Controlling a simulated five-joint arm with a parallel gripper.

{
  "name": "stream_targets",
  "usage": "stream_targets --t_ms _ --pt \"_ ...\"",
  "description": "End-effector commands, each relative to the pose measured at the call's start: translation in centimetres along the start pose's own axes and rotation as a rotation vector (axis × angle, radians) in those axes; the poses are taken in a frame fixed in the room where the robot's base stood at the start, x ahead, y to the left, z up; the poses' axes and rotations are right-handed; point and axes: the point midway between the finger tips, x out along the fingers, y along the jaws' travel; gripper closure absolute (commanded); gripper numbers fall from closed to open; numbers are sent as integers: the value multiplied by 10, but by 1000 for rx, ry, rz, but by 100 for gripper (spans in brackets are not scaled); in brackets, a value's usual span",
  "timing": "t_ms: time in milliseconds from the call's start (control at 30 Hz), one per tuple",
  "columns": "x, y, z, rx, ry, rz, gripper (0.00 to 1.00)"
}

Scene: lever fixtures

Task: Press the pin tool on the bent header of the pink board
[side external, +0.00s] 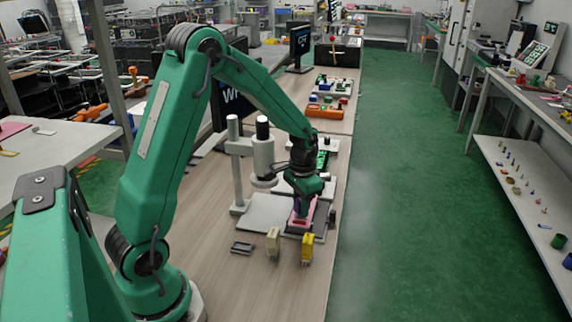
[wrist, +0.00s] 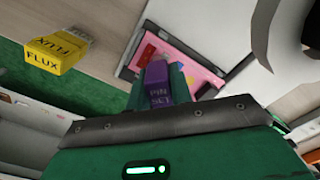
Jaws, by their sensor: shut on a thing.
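My gripper (side external: 304,188) is shut on a purple pin tool marked "PIN SET", which shows between the green fingers in the wrist view (wrist: 158,84). In the side view the purple tool (side external: 299,206) points down over the pink board (side external: 296,222). The pink board also lies behind the tool in the wrist view (wrist: 203,70), with small dark, red and light parts on it. I cannot tell whether the tool tip touches the board. The bent header cannot be made out; the tool and fingers cover part of the board.
A yellow flux block (side external: 307,248) and a beige block (side external: 273,242) stand in front of the board, with a small dark item (side external: 242,248) to their left. A grey stand (side external: 238,165) with a base plate (side external: 262,213) stands left of my gripper. The table's right edge is close.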

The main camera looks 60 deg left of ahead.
Motion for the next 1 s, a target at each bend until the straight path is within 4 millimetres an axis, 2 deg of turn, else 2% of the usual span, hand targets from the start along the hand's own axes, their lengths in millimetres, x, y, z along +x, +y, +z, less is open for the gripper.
stream_targets --t_ms 633,1000 --pt "2 0 1 0 -3 1 100" --pt "-17 0 0 0 0 0 100"
